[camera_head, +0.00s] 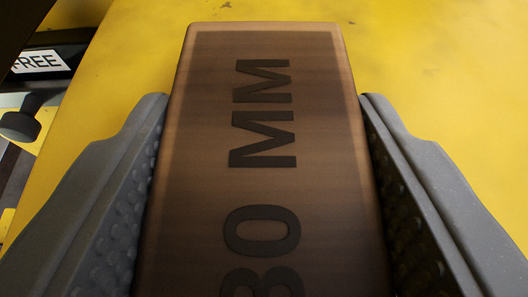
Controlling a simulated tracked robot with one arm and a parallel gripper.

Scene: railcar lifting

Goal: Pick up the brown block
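The brown block (215,120) is long and flat-topped, with dark letters "MM" and part of a number "30" on its top. It runs from the far middle of the view down past the bottom edge. My gripper (262,98) straddles it, with one grey dimpled finger along each long side. The block's far end reaches beyond the fingertips. Both fingers are very close to the block's sides; whether they press on it cannot be told. The block's near end is out of view, and its underside is hidden.
A yellow surface (440,60) spreads behind and to both sides of the block. At the left, beyond its edge, are a white label reading "FREE" (37,61) and a dark round knob (20,125). The yellow surface to the right looks clear.

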